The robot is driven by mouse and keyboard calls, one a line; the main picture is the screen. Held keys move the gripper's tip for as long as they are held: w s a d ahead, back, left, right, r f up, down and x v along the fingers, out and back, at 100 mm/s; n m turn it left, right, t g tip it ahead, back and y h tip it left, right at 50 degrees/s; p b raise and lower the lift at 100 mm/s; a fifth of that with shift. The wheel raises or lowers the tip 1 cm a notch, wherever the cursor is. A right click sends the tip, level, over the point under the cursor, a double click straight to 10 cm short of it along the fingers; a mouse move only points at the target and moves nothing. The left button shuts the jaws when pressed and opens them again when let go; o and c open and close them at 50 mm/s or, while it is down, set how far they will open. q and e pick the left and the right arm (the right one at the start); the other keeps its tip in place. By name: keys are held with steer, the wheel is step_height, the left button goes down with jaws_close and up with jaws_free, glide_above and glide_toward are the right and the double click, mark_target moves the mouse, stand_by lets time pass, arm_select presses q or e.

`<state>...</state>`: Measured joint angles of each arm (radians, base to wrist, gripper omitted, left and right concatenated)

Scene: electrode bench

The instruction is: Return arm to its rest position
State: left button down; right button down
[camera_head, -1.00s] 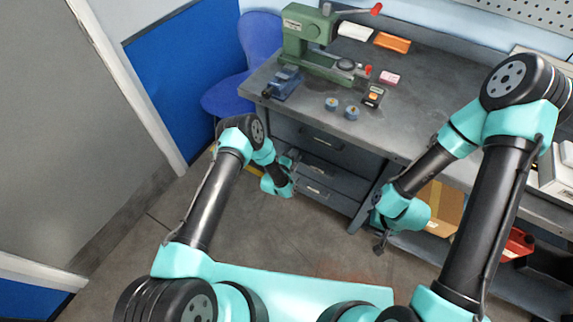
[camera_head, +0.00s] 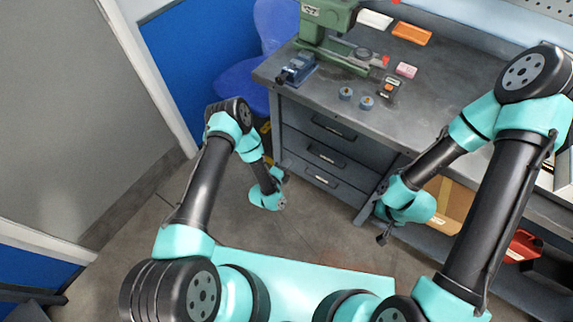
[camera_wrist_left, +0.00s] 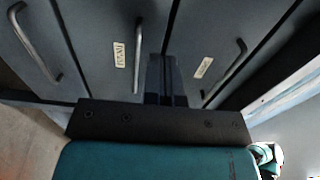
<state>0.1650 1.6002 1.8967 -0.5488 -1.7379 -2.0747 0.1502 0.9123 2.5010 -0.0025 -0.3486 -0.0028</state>
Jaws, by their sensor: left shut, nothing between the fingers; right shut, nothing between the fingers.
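My left gripper (camera_head: 281,176) hangs low in front of the bench drawers, small and partly hidden behind its teal wrist in the head view. In the left wrist view its fingers (camera_wrist_left: 165,78) are together with nothing between them, and drawer fronts fill the view beyond. My right gripper (camera_head: 383,239) points down in front of the bench's open lower shelf. It is shut and empty. Both forearms are folded down in front of the bench, apart from each other.
The grey bench (camera_head: 450,85) carries a green press (camera_head: 322,22), a blue vise (camera_head: 297,69), two small blue cylinders (camera_head: 367,102), a small black device (camera_head: 389,87), a pink block (camera_head: 405,69) and an orange tray (camera_head: 411,33). Drawers (camera_head: 325,155) face the left arm. Floor between the arms is clear.

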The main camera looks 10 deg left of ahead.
arm_select(q)
steer(key=shift+s, duration=0.2)
steer(key=shift+a, duration=0.1)
steer(key=s+a+r+n+g+y, duration=0.1)
steer(key=s+a+r+n+g, duration=0.2)
steer(key=s+n, duration=0.4)
steer(key=s+a+r+n+g+y, duration=0.1)
steer(key=s+a+r+n+g, duration=0.3)
steer(key=s+n+g, duration=0.3)
steer(key=s+a+r+n+g+y, duration=0.1)
steer(key=s+a+r+n+g, duration=0.3)
steer(key=s+n, duration=0.4)
step_height(320, 180, up, 2)
steer(key=shift+r+n+g, duration=0.1)
steer(key=shift+n+g, duration=0.8)
steer(key=shift+n, duration=0.3)
